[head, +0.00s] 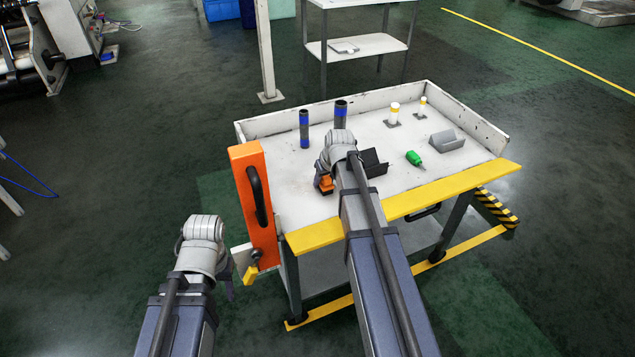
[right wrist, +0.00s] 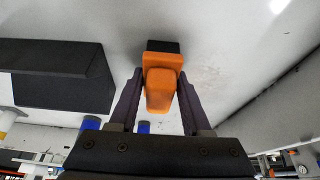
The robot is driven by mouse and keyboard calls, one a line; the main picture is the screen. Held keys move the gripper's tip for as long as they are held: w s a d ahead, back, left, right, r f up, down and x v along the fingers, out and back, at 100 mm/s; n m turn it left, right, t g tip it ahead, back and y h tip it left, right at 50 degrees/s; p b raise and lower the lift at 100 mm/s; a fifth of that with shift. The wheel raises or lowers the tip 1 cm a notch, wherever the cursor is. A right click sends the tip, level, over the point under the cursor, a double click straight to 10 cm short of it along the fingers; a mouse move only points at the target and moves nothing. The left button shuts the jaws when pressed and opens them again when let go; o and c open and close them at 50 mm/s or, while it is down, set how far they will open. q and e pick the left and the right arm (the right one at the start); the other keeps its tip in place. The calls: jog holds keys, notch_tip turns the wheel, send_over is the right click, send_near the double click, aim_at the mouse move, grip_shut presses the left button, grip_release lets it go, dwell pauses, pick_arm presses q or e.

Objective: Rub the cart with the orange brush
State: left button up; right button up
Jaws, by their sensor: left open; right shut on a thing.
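The cart (head: 290,170) is a white-topped tray with raised walls, a yellow front edge and an orange panel (head: 248,180) with a black handle at its left end. My right gripper (head: 325,181) is over the left-middle of the cart top, shut on the orange brush (head: 326,186). In the right wrist view the brush (right wrist: 160,92) sits between the fingers, its dark end (right wrist: 162,46) towards the white surface. I cannot tell whether it touches. My left gripper (head: 232,281) is open and empty, beside the cart's left front corner; its fingers are partly hidden.
Two dark cylinders with blue bands (head: 304,130) stand behind my right gripper. A black block (head: 375,162) is just right of it. A shelf (head: 358,47) stands behind.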

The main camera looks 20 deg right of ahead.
aim_at(297, 190)
jog(key=shift+d, duration=0.3)
jog(key=shift+w+a, duration=0.1)
jog(key=shift+w, duration=0.65)
jog(key=shift+a, duration=2.05)
jog(key=shift+s+a+f, duration=0.1)
jog(key=shift+a, duration=0.9)
jog(key=shift+s+a+f, duration=0.1)
jog(key=shift+a, duration=0.95)
jog(key=shift+a, duration=0.1)
